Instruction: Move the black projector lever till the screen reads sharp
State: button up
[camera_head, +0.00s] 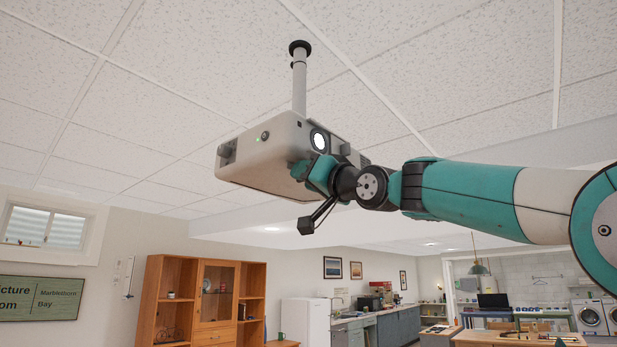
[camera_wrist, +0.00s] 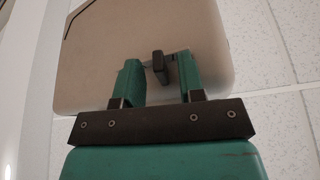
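The white projector (camera_head: 262,158) hangs from the ceiling on a pole, its lens lit. My gripper (camera_head: 308,172) is at its right side, below the lens. In the wrist view the projector's pale casing (camera_wrist: 205,30) fills the upper middle. The small black lever (camera_wrist: 158,66) sticks out between the two green fingers of my gripper (camera_wrist: 158,60). The fingers are open, with a gap on each side of the lever. The lever is hidden in the head view.
The ceiling (camera_head: 420,60) is close above the projector. A wooden cabinet (camera_head: 160,290), a white fridge (camera_head: 305,322) and kitchen counters (camera_head: 397,322) stand well below and behind. The air around the projector is clear apart from its pole (camera_head: 299,85).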

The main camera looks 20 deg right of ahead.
jog(key=b+v, duration=0.9)
jog(key=v, duration=0.8)
jog(key=shift+s+b, duration=0.2)
jog(key=shift+b, duration=0.1)
jog(key=shift+d+f, duration=0.1)
jog(key=shift+d, duration=0.05)
